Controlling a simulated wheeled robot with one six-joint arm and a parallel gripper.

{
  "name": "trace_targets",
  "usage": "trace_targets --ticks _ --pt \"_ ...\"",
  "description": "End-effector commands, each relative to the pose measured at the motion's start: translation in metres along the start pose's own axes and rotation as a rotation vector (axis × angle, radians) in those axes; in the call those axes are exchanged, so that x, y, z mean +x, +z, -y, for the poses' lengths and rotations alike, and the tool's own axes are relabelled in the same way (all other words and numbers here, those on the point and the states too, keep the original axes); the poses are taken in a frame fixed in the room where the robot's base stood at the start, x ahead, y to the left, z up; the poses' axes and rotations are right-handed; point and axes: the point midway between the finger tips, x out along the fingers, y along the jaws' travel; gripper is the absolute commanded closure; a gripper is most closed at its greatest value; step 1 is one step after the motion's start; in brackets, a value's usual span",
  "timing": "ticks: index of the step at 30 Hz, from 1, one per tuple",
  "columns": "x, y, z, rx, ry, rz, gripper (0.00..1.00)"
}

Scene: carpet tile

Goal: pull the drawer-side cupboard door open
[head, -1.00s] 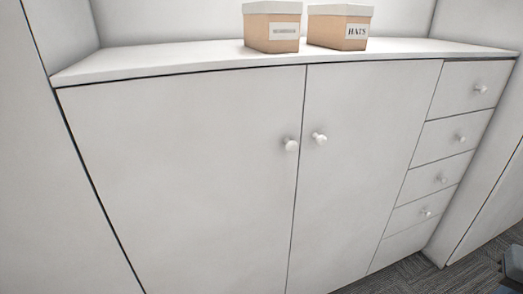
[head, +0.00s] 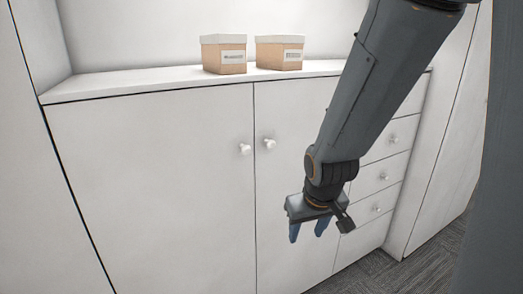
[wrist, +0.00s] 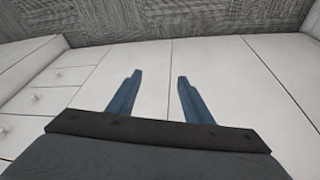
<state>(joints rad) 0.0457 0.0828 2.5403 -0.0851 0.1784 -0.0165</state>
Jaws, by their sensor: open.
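The drawer-side cupboard door (head: 280,205) is the right one of two plain white doors, beside the drawer column. It is shut. Its round white knob (head: 269,143) sits near its upper left edge, next to the seam. My gripper (head: 307,234) is open and empty, its blue fingers pointing down in front of this door, lower than the knob and to its right. In the wrist view my open gripper (wrist: 159,77) shows the door (wrist: 145,50) beyond the fingers; the knob is not visible there. My arm hides the door's upper right part in the head view.
The left door (head: 160,190) is shut, with its own knob (head: 245,149). Drawers with knobs (head: 377,209) stand at the right. Two labelled boxes (head: 223,54) (head: 279,52) sit on the cupboard top. Grey carpet (head: 420,270) shows at the lower right.

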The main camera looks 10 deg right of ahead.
Motion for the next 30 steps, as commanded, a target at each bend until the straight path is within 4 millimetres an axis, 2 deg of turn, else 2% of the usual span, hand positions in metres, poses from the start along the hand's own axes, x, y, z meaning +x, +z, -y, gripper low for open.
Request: trace_targets --ticks 1,3,6,9,12,15,19,24,30 --pt "0.011 -0.019 -0.009 -0.020 0.011 -0.073 0.54" --pt "0.020 -0.053 -0.019 -0.062 0.023 -0.201 0.54" --pt "0.026 -0.100 -0.028 -0.125 0.028 -0.389 0.54" --pt "0.024 -0.141 -0.033 -0.185 0.022 -0.577 0.54" --pt "0.016 -0.175 -0.032 -0.242 0.002 -0.761 0.54" --pt "0.002 -0.199 -0.030 -0.288 -0.024 -0.931 0.54" --pt "-0.018 -0.216 -0.026 -0.325 -0.062 -1.105 0.54" --pt "-0.036 -0.223 -0.023 -0.347 -0.094 -1.234 0.54" --pt "-0.038 -0.237 -0.018 -0.354 -0.104 -1.265 0.54"
